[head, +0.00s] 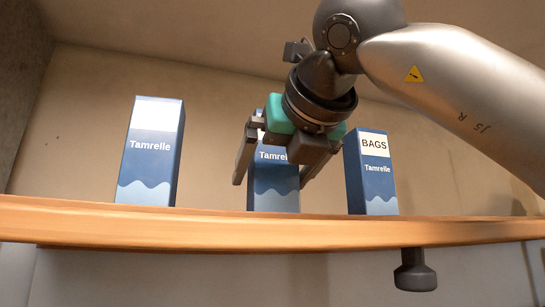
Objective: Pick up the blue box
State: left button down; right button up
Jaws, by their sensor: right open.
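Three blue boxes labelled Tamrelle stand upright on a wooden shelf. The left blue box (150,157) has a white band on top. The middle blue box (274,187) is partly hidden behind my right gripper (272,180). The right blue box (371,177) shows the word BAGS on a white band. My right gripper is open, its two dark fingers in front of the middle box and spread to either side of it in the picture. I cannot tell whether they touch it. My left gripper is not in view.
The wooden shelf (270,233) runs across the whole view, its front edge towards me. A plain wall (80,120) stands behind the boxes. A dark knob-like part (415,275) hangs below the shelf at the right. The shelf has gaps between the boxes.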

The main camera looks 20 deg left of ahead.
jog(key=p+x, duration=0.1)
jog(key=x, duration=0.2)
jog(key=shift+w+a+p, duration=0.1)
jog(key=shift+w+p, duration=0.15)
jog(key=shift+p, duration=0.05)
jog(key=shift+w+a+f, duration=0.1)
jog(key=shift+w+a, duration=0.05)
jog(key=shift+w, duration=0.05)
jog(key=c, duration=1.5)
jog(key=shift+s+r, duration=0.1)
jog(key=shift+r, duration=4.95)
